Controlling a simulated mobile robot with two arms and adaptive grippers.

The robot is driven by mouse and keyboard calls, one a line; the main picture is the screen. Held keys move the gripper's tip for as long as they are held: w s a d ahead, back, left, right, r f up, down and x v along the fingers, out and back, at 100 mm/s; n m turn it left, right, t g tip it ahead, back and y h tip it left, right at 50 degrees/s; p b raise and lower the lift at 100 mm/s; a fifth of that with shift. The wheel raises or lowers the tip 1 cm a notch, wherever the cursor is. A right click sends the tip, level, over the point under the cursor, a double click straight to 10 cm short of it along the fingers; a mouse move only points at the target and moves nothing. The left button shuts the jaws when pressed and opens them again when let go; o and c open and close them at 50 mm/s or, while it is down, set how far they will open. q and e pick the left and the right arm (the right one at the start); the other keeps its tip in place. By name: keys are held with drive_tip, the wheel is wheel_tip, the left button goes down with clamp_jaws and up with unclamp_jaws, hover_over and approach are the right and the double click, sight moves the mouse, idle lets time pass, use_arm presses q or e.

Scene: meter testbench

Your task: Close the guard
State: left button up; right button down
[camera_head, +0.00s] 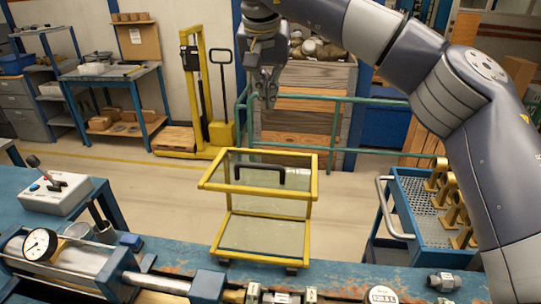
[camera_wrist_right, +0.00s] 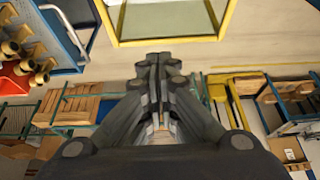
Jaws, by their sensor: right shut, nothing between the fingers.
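The guard (camera_head: 313,196) is a yellow frame with clear panels and a black handle (camera_head: 260,167) on its upper part. It stands up at the far edge of the blue testbench, behind the bench's meter parts, not down over them. Part of its yellow frame also shows at the top of the right wrist view (camera_wrist_right: 165,42). My right gripper (camera_head: 266,100) is shut and empty. In the head view it appears above and beyond the guard's handle, apart from it. Its fingers also show in the wrist view (camera_wrist_right: 164,62). My left gripper is not in view.
The testbench (camera_head: 160,250) carries a dial gauge (camera_head: 40,244), a grey cylinder and a control box (camera_head: 56,191) with levers. A blue cart (camera_head: 405,215) with brass parts stands at the right. A wooden crate (camera_head: 310,120) and a yellow lift (camera_head: 190,90) stand behind. The floor between is clear.

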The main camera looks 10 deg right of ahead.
drive_tip(key=b, duration=0.4)
hover_over(268, 176)
wheel_tip(268, 176, down, 4)
drive_tip(key=p+x, duration=0.2)
drive_tip(key=x, duration=0.8)
drive_tip(key=shift+d, duration=0.15)
drive_tip(key=shift+f+p, duration=0.35)
drive_tip(key=shift+p, duration=0.05)
drive_tip(key=s, duration=0.1)
drive_tip(key=s+a+p, duration=0.1)
drive_tip(key=s, duration=0.1)
drive_tip(key=shift+s+a, duration=0.15)
drive_tip(key=shift+a, duration=0.05)
drive_tip(key=shift+s+f, duration=0.1)
drive_tip(key=shift+s, duration=0.05)
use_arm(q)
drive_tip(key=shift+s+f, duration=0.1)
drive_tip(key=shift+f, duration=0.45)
use_arm(e)
drive_tip(key=shift+f, duration=0.15)
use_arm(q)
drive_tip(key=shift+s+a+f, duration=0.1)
use_arm(e)
drive_tip(key=shift+a, duration=0.15)
